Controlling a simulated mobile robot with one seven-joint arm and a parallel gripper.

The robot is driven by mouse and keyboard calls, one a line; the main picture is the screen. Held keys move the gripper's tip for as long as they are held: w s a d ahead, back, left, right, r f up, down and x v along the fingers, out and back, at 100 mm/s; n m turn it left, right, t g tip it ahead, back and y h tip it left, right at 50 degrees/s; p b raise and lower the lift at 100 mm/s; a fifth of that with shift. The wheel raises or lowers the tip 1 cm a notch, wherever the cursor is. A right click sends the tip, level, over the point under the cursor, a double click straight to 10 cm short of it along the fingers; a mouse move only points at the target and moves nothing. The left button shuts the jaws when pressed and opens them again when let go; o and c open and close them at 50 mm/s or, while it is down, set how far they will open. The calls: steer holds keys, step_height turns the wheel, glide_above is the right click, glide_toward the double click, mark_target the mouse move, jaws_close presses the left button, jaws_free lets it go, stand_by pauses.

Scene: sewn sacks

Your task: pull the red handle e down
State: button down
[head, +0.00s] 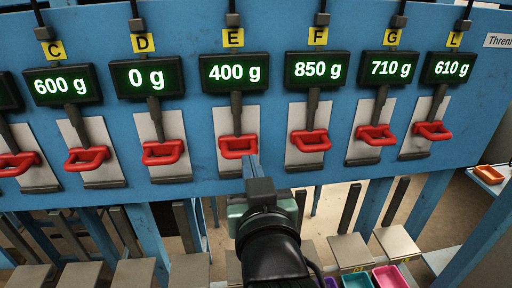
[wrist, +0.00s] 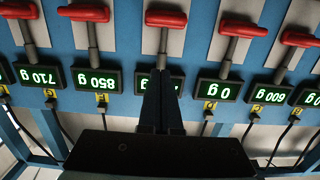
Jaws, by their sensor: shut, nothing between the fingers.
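The red handle e (head: 239,146) hangs on a dark lever in front of a pale plate, under the yellow E label (head: 233,37) and a display (head: 236,72) reading 400 g. My gripper (head: 252,160) is shut and empty. In the head view its fingertips overlap the lower right edge of handle e; I cannot tell whether they touch it. In the upside-down wrist view, handle e (wrist: 165,18) is at the top middle. There my shut fingers (wrist: 160,80) point toward it and cover most of the 400 g display.
Similar red handles flank it: D (head: 162,152) at left, reading 0 g, and F (head: 310,140) at right, reading 850 g. All sit on a blue panel (head: 200,120). Below are blue posts and coloured trays (head: 390,277).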

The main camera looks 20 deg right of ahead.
steer(key=shift+w+a, duration=0.2)
steer(key=shift+a, duration=0.1)
steer(key=p, duration=0.4)
glide_above(242, 153)
steer(key=v, duration=0.3)
steer(key=shift+w+f+p, duration=0.1)
steer(key=shift+f+p, duration=0.2)
steer(key=shift+f, duration=0.9)
steer(key=shift+w+f+p, duration=0.15)
steer(key=shift+f+p, duration=0.1)
steer(key=shift+f, duration=1)
